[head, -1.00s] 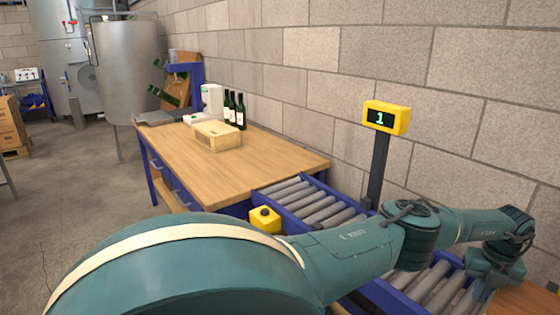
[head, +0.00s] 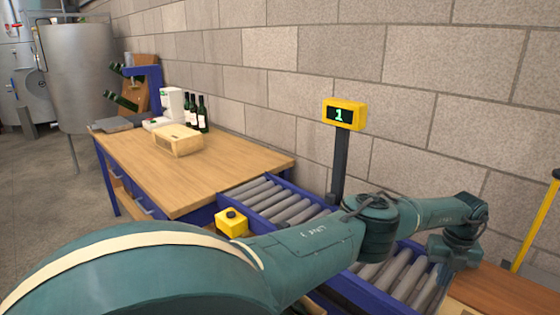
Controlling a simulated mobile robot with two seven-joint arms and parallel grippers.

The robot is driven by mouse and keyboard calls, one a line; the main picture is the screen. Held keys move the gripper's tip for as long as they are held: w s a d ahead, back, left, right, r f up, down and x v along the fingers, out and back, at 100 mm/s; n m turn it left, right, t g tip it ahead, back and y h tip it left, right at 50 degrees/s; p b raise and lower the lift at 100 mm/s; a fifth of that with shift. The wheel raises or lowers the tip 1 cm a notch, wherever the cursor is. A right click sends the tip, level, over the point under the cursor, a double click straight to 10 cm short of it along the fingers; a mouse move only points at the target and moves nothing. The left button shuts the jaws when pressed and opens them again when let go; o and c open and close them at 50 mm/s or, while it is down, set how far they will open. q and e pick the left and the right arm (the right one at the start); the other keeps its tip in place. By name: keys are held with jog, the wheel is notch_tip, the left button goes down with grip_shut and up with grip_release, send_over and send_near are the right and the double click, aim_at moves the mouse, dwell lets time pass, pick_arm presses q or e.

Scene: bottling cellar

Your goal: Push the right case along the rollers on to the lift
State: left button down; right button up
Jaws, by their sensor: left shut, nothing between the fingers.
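The roller track (head: 268,199) has grey rollers in a blue frame. It runs from the end of the wooden table toward the lower right, partly hidden behind my left arm. My left gripper (head: 441,282) hangs below the wrist at the lower right, by the far part of the rollers. It is small and partly lost against the wrist, shut, with nothing held. A brown flat-topped surface (head: 505,290) lies at the bottom right beside the rollers; I cannot tell whether it is a case. No case or lift shows clearly. My right gripper is out of view.
A display post reading 1 (head: 343,115) stands behind the rollers against the block wall. A yellow button box (head: 231,223) sits at their near side. The table (head: 215,175) holds a wooden box (head: 178,141) and bottles (head: 202,114). A yellow pole (head: 535,225) stands at right.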

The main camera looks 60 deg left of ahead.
aim_at(471, 277)
pick_arm(q)
jog(key=shift+d+f+b, duration=0.1)
jog(key=shift+d+b, duration=0.1)
jog(key=shift+b, duration=0.1)
jog(key=shift+w+d+b, duration=0.2)
jog(key=shift+d+b, duration=0.3)
jog(key=shift+d, duration=0.1)
jog(key=shift+w+d+b, duration=0.15)
jog(key=shift+d+b, duration=0.3)
jog(key=shift+d, duration=0.1)
jog(key=shift+w+d+f+b, duration=0.1)
jog(key=shift+w+d+b, duration=0.1)
jog(key=shift+d+b, duration=0.5)
jog(key=shift+w+d+b, duration=0.2)
jog(key=shift+d+b, duration=0.5)
jog(key=shift+b, duration=0.35)
jog(key=shift+d+r, duration=0.2)
jog(key=shift+d, duration=0.05)
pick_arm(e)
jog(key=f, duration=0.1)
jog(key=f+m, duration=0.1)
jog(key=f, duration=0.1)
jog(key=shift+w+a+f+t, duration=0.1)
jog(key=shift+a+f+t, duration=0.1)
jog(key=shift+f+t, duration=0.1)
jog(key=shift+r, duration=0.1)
